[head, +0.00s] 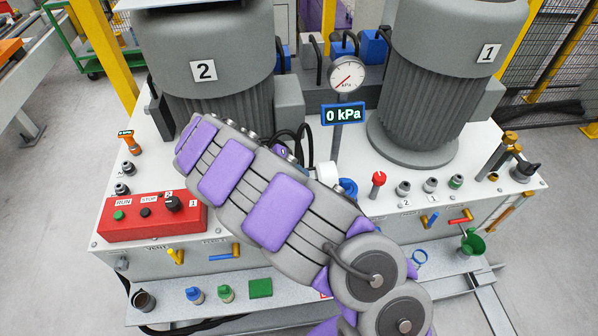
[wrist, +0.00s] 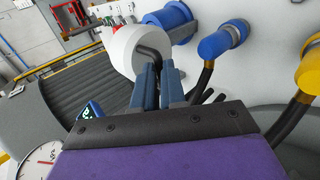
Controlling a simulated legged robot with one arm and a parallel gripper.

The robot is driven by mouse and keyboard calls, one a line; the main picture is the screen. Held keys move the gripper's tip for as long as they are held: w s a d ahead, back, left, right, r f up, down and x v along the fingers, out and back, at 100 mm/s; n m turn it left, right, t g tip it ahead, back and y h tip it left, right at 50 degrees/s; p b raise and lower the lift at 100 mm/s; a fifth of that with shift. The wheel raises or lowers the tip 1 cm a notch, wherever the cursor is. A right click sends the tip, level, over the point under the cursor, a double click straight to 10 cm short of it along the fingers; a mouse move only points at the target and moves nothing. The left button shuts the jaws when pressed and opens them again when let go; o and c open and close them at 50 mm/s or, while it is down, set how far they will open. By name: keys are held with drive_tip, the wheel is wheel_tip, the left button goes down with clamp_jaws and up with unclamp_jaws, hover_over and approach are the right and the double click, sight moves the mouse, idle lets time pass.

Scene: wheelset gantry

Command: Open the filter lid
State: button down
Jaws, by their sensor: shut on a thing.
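The filter lid appears to be the white round cap (wrist: 124,50) with a dark bent handle (wrist: 150,52) in the wrist view. Behind it is a blue flanged cylinder (wrist: 176,21); I cannot tell whether the cap is seated on it or slightly apart. My gripper (wrist: 159,72) has its two blue-grey fingers closed on the dark handle. In the head view the white cap (head: 327,174) shows just past my arm, with the blue cylinder (head: 348,188) to its right. My arm hides the gripper and the handle there.
Two grey ribbed motors, 2 (head: 215,95) and 1 (head: 425,95), flank the gauge (head: 346,75) and its 0 kPa display (head: 344,114). A red control box (head: 150,228) sits left. A red knob (head: 379,179) is right of the cap. Blue (wrist: 222,40) and yellow (wrist: 308,70) fittings stand nearby.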

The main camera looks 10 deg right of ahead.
drive_tip(key=shift+s+f, duration=0.15)
drive_tip(key=c, duration=1.3)
unclamp_jaws()
drive_tip(key=shift+d, duration=0.1)
drive_tip(key=shift+o, duration=0.5)
drive_tip(key=p+v, duration=0.3)
drive_tip(key=v, duration=1.4)
drive_tip(key=shift+p, duration=0.3)
